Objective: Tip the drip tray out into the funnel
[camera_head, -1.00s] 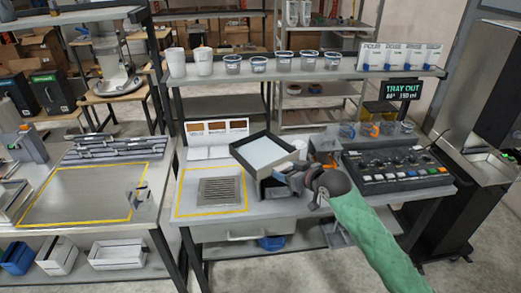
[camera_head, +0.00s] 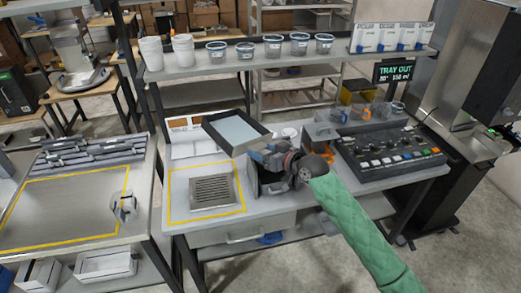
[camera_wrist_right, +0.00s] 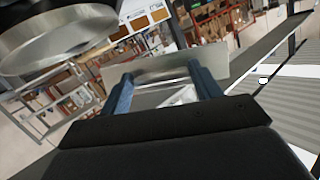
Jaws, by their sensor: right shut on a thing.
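The drip tray (camera_head: 237,132) has a black rim and a pale, flat inside. In the head view it is held above the bench, behind the steel grate (camera_head: 212,190), and looks slightly tilted. My right gripper (camera_head: 259,153) is at its near right corner. In the right wrist view its blue fingers (camera_wrist_right: 160,88) are shut on a metal plate (camera_wrist_right: 165,66), apparently part of the tray. A round steel thing (camera_wrist_right: 55,40) fills the upper left there; I cannot tell whether it is the funnel. I cannot pick out the funnel in the head view. My left gripper is not in view.
A button panel (camera_head: 388,153) stands on the bench at right, below a display (camera_head: 398,73) reading "TRAY OUT". Clear cups (camera_head: 365,112) stand behind it. The shelf (camera_head: 200,67) above carries tubs and white boxes. The yellow-outlined area (camera_head: 178,207) around the grate is clear.

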